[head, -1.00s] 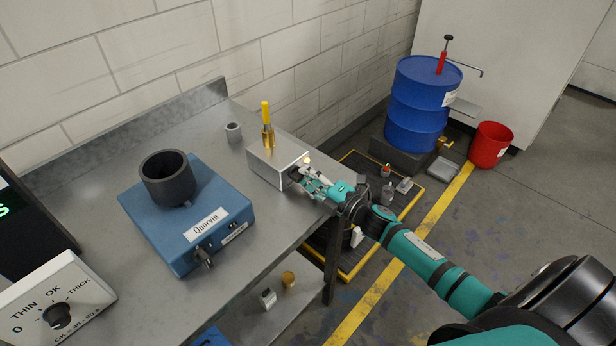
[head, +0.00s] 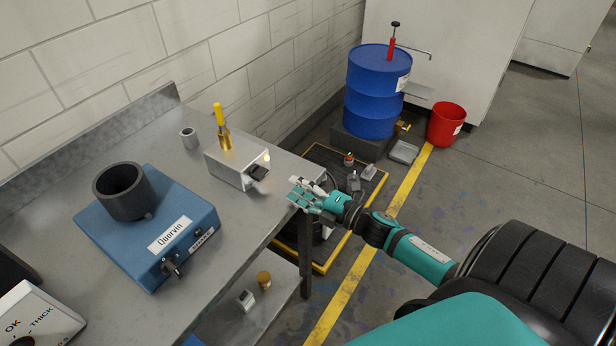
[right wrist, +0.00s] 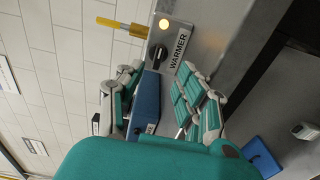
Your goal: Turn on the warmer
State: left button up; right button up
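The warmer (head: 226,168) is a silver box on the metal bench, with a yellow-handled tool in a brass holder on its top. In the right wrist view the warmer (right wrist: 199,28) shows its "WARMER" label, a black switch (right wrist: 157,57) and a glowing pale-orange lamp (right wrist: 164,24). The lamp also shows bright in the head view (head: 267,157). My right gripper (head: 302,190) is open and empty, off the warmer's front and to its right near the bench edge. In the right wrist view its fingers (right wrist: 162,75) are spread apart below the label. My left gripper is not in view.
A blue box (head: 150,250) with a dark cup (head: 124,195) stands left of the warmer. A small grey cup (head: 189,139) is behind. A white dial box (head: 40,315) is at the lower left.

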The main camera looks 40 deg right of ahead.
jog(key=shift+v, duration=1.5)
jog(key=s+d+f+m+g+h, duration=0.15)
jog(key=s+f+m, duration=0.25)
jog(key=f, duration=0.6)
jog(key=s+f+m+g+h, duration=0.3)
jog(key=s+f+m, duration=0.1)
jog(key=f, duration=0.6)
jog(key=s+d+f+m+g+h, duration=0.1)
jog(key=s+f+m+g+h, duration=0.2)
jog(key=f, duration=0.8)
jog(key=s+a+f+m+g, duration=0.2)
jog(key=s+a+f, duration=0.2)
jog(key=s, duration=0.5)
jog(key=s+a+f+m+g+y, duration=0.1)
jog(key=s+a+f+m+g, duration=0.2)
jog(key=s+f, duration=0.5)
jog(key=s+a+f+m+g, duration=0.3)
jog(key=s+a+f, duration=0.2)
jog(key=s, duration=0.6)
jog(key=shift+s+a+f+y, duration=0.25)
jog(key=shift+f+y, duration=0.1)
jog(key=shift+f, duration=0.05)
jog(key=shift+g, duration=0.25)
